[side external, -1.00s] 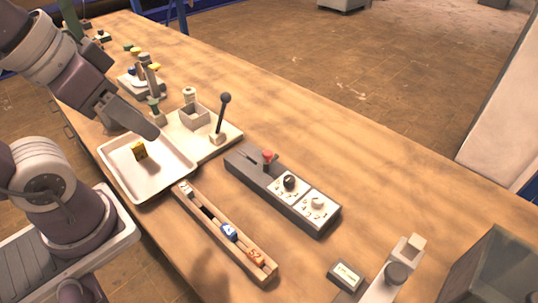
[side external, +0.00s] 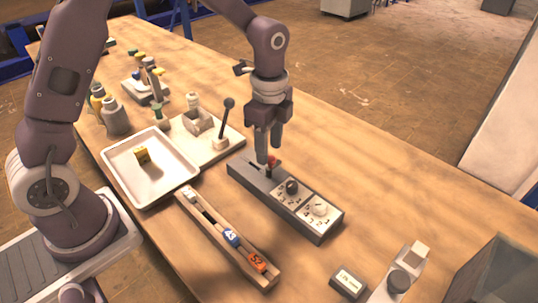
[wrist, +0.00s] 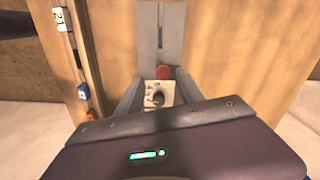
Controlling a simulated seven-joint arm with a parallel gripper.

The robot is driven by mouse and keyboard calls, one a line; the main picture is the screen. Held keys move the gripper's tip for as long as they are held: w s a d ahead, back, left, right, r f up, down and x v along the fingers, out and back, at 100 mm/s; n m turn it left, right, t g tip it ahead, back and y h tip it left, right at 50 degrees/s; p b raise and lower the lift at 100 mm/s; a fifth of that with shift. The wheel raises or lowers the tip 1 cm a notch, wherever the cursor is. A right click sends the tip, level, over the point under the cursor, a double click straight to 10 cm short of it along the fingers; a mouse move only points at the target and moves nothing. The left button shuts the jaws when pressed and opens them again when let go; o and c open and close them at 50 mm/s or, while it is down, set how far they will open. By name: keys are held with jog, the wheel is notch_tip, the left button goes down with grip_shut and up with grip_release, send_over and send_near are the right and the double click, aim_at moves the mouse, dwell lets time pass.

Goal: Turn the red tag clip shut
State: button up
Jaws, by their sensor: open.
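The red clip (side external: 271,161) stands on the dark grey control panel (side external: 247,176), near the slotted end and beside the black knob's dial. In the side view a finger partly covers it. My gripper (side external: 269,153) points straight down over that spot, its fingertips low at the panel. In the wrist view the round red top (wrist: 163,71) shows between my two open fingers (wrist: 160,78). I cannot tell whether either finger touches it.
The panel also carries a black knob (side external: 292,187) and a white knob (side external: 319,208). A wooden rack (side external: 212,238) with numbered blocks lies in front. A white tray (side external: 118,158) and an upright black-topped lever (side external: 225,120) stand left. Table behind the panel is clear.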

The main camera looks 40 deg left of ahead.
aim_at(273, 162)
notch_tip(273, 162, down, 3)
jog(key=shift+f, duration=0.2)
grip_shut()
dwell(0.3)
jog(key=n, duration=0.8)
jog(key=shift+n, duration=0.3)
jog(key=n, duration=0.4)
jog(key=shift+r+n, duration=0.1)
jog(key=shift+n, duration=0.2)
jog(key=n, duration=0.4)
jog(key=shift+n, duration=0.3)
